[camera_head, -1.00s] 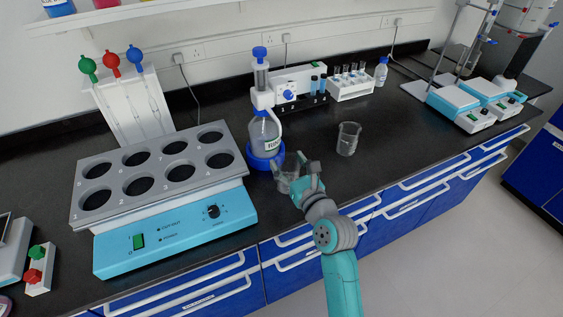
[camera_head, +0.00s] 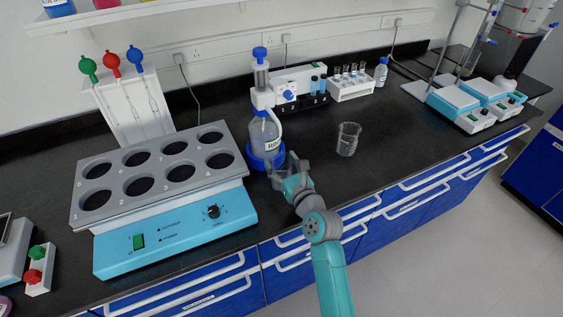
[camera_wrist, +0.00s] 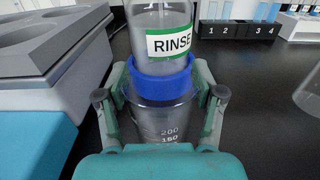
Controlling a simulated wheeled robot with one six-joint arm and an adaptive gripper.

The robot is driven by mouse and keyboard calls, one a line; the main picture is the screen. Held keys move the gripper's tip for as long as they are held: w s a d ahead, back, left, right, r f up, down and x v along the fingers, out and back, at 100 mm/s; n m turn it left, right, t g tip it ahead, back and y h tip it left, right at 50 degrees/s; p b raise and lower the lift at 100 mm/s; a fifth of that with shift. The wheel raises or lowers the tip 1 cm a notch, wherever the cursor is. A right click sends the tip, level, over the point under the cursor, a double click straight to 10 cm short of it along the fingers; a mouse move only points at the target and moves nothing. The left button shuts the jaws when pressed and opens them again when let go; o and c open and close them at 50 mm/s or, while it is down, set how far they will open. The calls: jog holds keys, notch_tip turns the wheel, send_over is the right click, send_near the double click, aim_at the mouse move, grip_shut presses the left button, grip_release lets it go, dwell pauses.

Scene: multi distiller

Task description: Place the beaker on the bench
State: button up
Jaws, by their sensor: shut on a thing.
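A clear beaker (camera_wrist: 160,122) with white graduation marks is between the two fingers of my gripper (camera_wrist: 160,105) in the wrist view. My gripper is shut on it. In the head view my gripper (camera_head: 283,168) is low at the front of the black bench (camera_head: 330,187), and it mostly hides the held beaker. The rinse bottle (camera_head: 264,134) on its blue base stands just behind; its label shows in the wrist view (camera_wrist: 170,43). I cannot tell whether the beaker touches the bench or the bottle's base. A second clear beaker (camera_head: 348,139) stands upright to the right.
A blue and grey block with round wells (camera_head: 175,235) is close on the left. A tube rack (camera_head: 350,88) and a small bottle (camera_head: 381,70) stand at the back. Blue-topped devices (camera_head: 468,105) are far right. Bench is clear right of the second beaker.

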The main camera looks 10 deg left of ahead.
jog(key=o, duration=1.7)
jog(key=shift+f, duration=0.1)
jog(key=shift+s+d, duration=0.1)
jog(key=v, duration=1.1)
jog(key=shift+s+d, duration=0.2)
jog(key=shift+s, duration=0.1)
jog(key=s+d+f+n+h, duration=0.4)
jog(key=s+d+f+n, duration=0.2)
jog(key=s+d, duration=0.3)
jog(key=s+d+f+n+h, duration=0.3)
jog(key=s+d+f+n, duration=0.3)
jog(key=s, duration=0.5)
jog(key=s+d+r+n+h, duration=0.1)
jog(key=s+d+r+n, duration=0.1)
jog(key=s+n, duration=0.3)
jog(key=s+d+r+n+h, duration=0.1)
jog(key=s+d+r+n, duration=0.1)
jog(key=s+n, duration=0.4)
jog(key=s+d+r+n+h, duration=0.1)
jog(key=s+n, duration=0.4)
jog(key=s, duration=0.8)
jog(key=d+r, duration=0.1)
jog(key=d, duration=0.1)
jog(key=shift+d+r+n+h, duration=0.3)
jog(key=shift+r+n, duration=0.05)
jog(key=shift+n, duration=0.05)
